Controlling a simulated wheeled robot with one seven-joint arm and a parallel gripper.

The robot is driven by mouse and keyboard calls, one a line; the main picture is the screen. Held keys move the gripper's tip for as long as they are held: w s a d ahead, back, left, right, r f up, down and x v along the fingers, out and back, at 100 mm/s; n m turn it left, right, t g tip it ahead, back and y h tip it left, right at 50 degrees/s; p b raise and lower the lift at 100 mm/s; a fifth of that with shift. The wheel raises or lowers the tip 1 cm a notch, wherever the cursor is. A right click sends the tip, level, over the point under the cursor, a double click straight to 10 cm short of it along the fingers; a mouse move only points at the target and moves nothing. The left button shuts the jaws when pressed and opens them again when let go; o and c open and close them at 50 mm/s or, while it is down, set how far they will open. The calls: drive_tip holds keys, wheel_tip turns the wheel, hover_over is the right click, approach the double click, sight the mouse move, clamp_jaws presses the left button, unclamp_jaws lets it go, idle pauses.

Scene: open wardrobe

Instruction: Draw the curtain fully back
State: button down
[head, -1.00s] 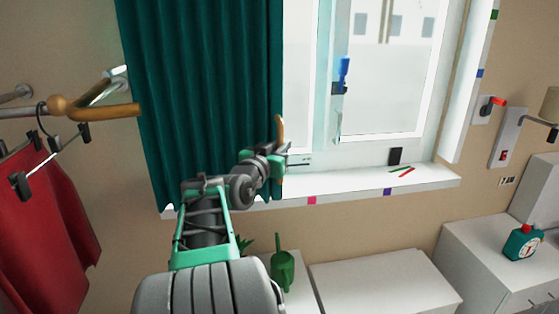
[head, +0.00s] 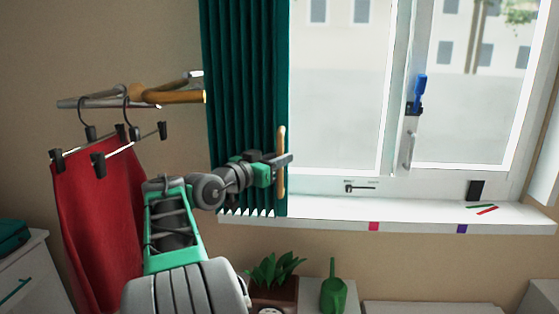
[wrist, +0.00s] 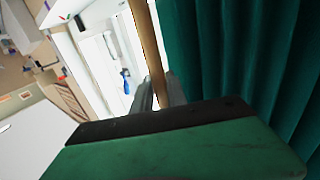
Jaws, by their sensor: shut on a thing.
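The dark green curtain (head: 245,85) hangs in tight folds at the left side of the window, and the glass to its right is bare. A wooden pull rod (head: 281,145) hangs along the curtain's right edge. My gripper (head: 283,161) is at that edge, shut on the rod. In the wrist view the rod (wrist: 147,45) runs down between the two grey fingers (wrist: 159,93), with the curtain (wrist: 240,50) close on the right. The curtain's top is out of view.
A wooden-ended rail (head: 170,96) with clip hangers and a red skirt (head: 95,215) stands left of the curtain, close to my arm. The white sill (head: 410,215) runs below the window. A potted plant (head: 273,270) and a green watering can (head: 333,287) stand below it.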

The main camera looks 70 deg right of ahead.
drive_tip(key=shift+w, duration=0.15)
drive_tip(key=c, duration=1.5)
unclamp_jaws()
drive_tip(key=shift+w, duration=0.15)
drive_tip(key=shift+o, duration=0.9)
drive_tip(key=shift+a, duration=0.1)
drive_tip(key=b+v, duration=0.1)
drive_tip(key=v, duration=0.6)
drive_tip(key=shift+a, duration=0.35)
